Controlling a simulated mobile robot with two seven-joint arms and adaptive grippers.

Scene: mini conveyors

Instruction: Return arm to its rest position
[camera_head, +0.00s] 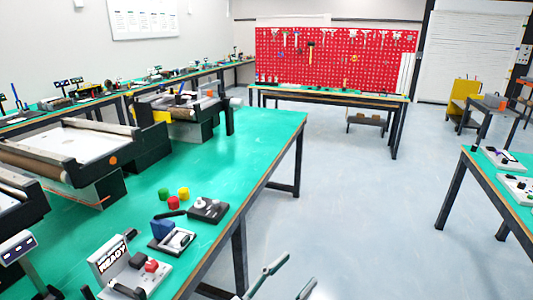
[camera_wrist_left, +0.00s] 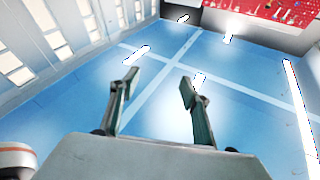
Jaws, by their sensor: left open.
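My left gripper (camera_head: 297,270) shows at the bottom edge of the head view, beside the right edge of the green-topped table, over the floor. Its two grey fingers are spread apart with nothing between them. The rest of the left arm is out of the head view. My right gripper is not in view.
The green table (camera_head: 232,160) at left carries conveyors (camera_head: 75,148), a READY sign box (camera_head: 110,256), control boxes (camera_head: 172,238) and small red, yellow and green buttons. Another green table (camera_head: 505,185) stands at right. The floor (camera_head: 350,200) between them is clear.

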